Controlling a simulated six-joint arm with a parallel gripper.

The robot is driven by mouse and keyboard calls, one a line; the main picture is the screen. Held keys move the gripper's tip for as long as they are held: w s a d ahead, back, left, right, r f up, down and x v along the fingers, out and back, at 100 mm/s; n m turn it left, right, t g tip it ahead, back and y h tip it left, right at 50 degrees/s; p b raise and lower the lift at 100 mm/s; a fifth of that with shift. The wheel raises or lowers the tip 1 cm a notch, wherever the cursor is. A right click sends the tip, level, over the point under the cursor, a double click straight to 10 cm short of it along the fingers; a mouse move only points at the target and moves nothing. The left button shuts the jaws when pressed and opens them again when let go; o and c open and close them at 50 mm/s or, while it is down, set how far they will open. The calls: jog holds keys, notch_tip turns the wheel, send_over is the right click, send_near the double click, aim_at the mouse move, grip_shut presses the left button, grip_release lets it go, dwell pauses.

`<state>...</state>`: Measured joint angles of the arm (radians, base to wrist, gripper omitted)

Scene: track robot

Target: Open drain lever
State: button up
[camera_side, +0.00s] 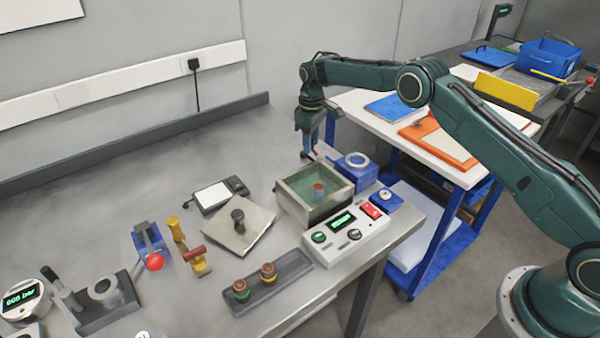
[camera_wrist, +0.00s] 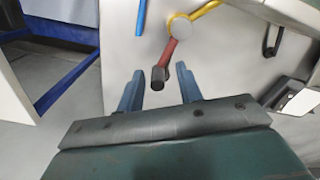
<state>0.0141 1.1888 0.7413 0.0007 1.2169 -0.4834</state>
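The drain lever, a red handle (camera_wrist: 168,53) with a dark end, shows in the wrist view. It joins a round grey hub (camera_wrist: 181,27) with a yellow pipe (camera_wrist: 208,9). My gripper (camera_wrist: 159,69) is open, with one blue-grey finger on each side of the lever's dark end. Gaps show on both sides, though depth is hard to judge. In the side view my gripper (camera_side: 309,154) points down behind the far wall of an open tank (camera_side: 294,202) of greenish liquid. The lever cannot be made out there.
A blue unit (camera_side: 356,166) with a ring on top stands right of my gripper. A control box (camera_side: 345,235) with a red switch sits before the tank. A square plate (camera_side: 239,230) with a knob lies left. A white-topped trolley (camera_side: 380,120) stands behind.

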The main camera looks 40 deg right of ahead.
jog(key=shift+r, duration=0.1)
notch_tip(320, 180, up, 14)
jog(key=shift+f, duration=0.2)
dwell(0.5)
jog(key=shift+w, duration=0.1)
dwell(0.4)
jog(key=s+m+t, duration=0.1)
jog(key=m, duration=0.1)
jog(key=s+m+t, duration=0.2)
jog(key=m, duration=0.1)
jog(key=s+a+m+t+h, duration=0.1)
jog(key=s+m, duration=0.1)
jog(key=m, duration=0.1)
jog(key=shift+s+f, duration=0.15)
jog(key=shift+f, duration=0.15)
jog(key=shift+f, duration=0.1)
dwell(0.3)
jog(key=x, duration=1.3)
jog(key=shift+w+d+f, duration=0.1)
jog(key=shift+w+f, duration=0.1)
jog(key=shift+w, duration=0.2)
